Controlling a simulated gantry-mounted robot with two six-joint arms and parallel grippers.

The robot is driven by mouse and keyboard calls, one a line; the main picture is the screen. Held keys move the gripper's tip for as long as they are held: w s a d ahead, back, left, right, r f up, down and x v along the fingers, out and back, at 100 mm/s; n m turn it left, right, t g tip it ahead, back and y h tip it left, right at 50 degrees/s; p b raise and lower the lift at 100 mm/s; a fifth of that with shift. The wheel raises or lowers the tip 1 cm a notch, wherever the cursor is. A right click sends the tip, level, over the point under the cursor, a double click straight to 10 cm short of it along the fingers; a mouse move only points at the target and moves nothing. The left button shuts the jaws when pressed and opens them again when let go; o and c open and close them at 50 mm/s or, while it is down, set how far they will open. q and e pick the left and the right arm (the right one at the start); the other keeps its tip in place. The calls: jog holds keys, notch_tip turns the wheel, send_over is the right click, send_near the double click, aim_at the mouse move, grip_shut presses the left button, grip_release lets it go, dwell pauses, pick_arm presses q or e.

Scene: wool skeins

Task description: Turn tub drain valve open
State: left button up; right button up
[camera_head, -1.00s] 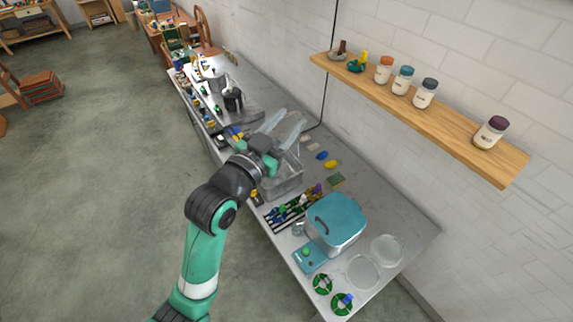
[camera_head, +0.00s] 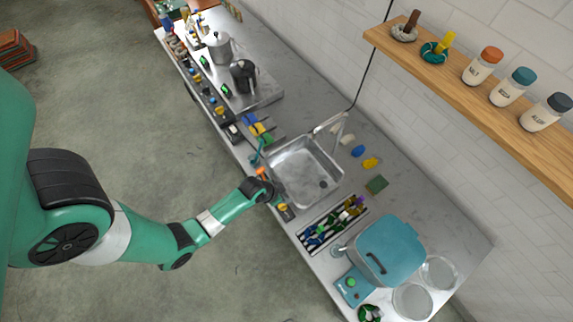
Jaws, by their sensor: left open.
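The grey metal tub (camera_head: 290,158) is a rectangular basin set in the counter, with a dark round drain spot in its floor. A small orange piece (camera_head: 261,172) at the tub's front left side may be the valve handle; I cannot tell for sure. My left gripper (camera_head: 276,197) is at the tub's front edge, just below the orange piece. It is open, but its fingers are small and partly hidden by the wrist. I cannot make out whether it touches anything. My right gripper is out of view.
A black rack of small bottles (camera_head: 325,229) and a teal lidded box (camera_head: 390,248) stand right of the tub. A tap (camera_head: 331,122) rises behind it. A small yellow-and-black item (camera_head: 285,210) lies near the gripper. Pots (camera_head: 242,75) stand at the far left; a wooden shelf (camera_head: 450,84) juts above.

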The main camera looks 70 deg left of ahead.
aim_at(282, 205)
pick_arm(q)
jog(key=shift+s+f+n+g, duration=0.5)
jog(key=shift+s+f, duration=1.25)
jog(key=shift+s, duration=0.85)
jog(key=b+x, duration=0.9)
jog(key=x, duration=0.1)
jog(key=shift+f, duration=0.1)
jog(key=shift+w+f+b, duration=0.3)
jog(key=shift+w+f, duration=0.05)
jog(key=shift+f, duration=0.1)
grip_shut()
